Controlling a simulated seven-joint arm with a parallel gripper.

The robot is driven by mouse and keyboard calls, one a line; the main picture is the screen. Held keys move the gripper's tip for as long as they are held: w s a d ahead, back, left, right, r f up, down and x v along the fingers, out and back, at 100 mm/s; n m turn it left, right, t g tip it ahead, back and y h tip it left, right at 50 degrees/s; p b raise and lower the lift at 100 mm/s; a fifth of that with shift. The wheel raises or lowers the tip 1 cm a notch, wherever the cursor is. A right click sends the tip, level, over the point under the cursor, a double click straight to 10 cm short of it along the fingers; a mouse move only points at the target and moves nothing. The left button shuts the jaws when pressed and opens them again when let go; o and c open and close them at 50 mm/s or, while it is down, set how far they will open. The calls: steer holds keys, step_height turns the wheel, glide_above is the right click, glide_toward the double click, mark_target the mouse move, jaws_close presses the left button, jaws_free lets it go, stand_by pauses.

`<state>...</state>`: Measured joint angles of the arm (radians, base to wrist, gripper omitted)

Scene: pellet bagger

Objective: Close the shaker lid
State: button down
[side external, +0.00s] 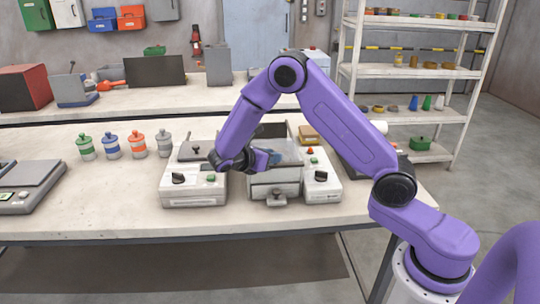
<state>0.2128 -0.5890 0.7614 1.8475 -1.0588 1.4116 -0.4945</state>
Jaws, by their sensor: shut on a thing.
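The shaker (275,189) is a light grey box in the middle of the bagger on the bench. A pale grey panel, which looks like the shaker lid (290,158), shows over the box, just right of my gripper. My gripper (274,158), with blue fingertips, reaches in from the left and is shut at the left part of this panel. The fingers are small here and the exact grip is partly hidden by my wrist. Whether the lid touches the box rim cannot be told.
Control boxes with knobs stand left (194,190) and right (322,185) of the shaker. Several lidded jars (111,146) stand to the left, beyond them a scale (28,187). A tan block (309,134) lies behind.

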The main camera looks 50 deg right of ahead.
steer(key=c, duration=1)
jaws_free()
steer(key=shift+s+a, duration=0.2)
steer(key=shift+a, duration=0.1)
steer(key=shift+o, duration=0.5)
steer(key=shift+d, duration=0.1)
steer(key=shift+w, duration=0.1)
steer(key=v, duration=1.7)
steer(key=shift+a, duration=0.25)
steer(key=s+d+m+y, duration=0.2)
steer(key=s+y, duration=0.5)
steer(key=s, duration=0.9)
steer(key=s+d+f+m+y, duration=0.1)
steer(key=s+y, duration=0.5)
steer(key=s, duration=1)
steer(key=shift+d+f+m+y, duration=0.15)
steer(key=shift+d+m+y, duration=0.3)
steer(key=shift+m, duration=0.75)
